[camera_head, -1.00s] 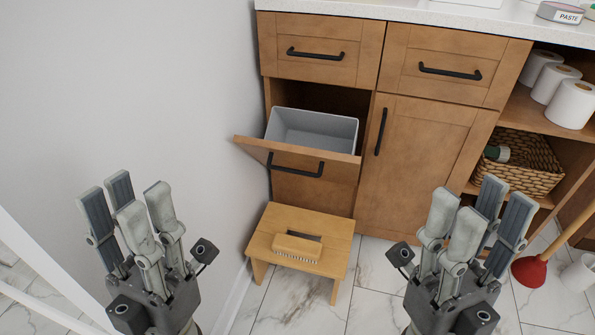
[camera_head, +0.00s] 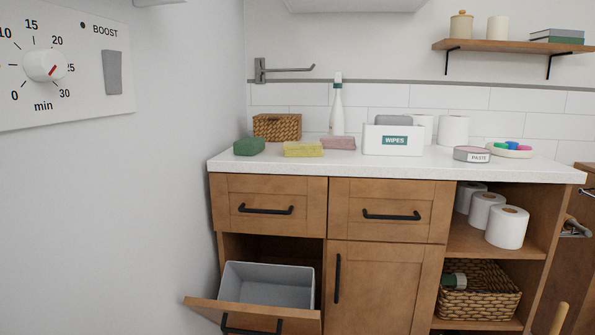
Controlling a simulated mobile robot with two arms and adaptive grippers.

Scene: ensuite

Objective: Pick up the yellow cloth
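A yellow cloth (camera_head: 303,149), folded into a flat block, lies on the white countertop (camera_head: 400,168) near its front edge on the left side. A green folded cloth (camera_head: 249,146) lies to its left and a pink folded cloth (camera_head: 338,142) to its right, slightly farther back. Neither of my grippers shows in the head view now.
Behind the cloths stand a wicker basket (camera_head: 277,127) and a white spray bottle (camera_head: 337,110). A wipes box (camera_head: 393,139) is to the right. Below, a tilt-out door (camera_head: 254,315) hangs open with a grey bin (camera_head: 267,285). A wall borders the left.

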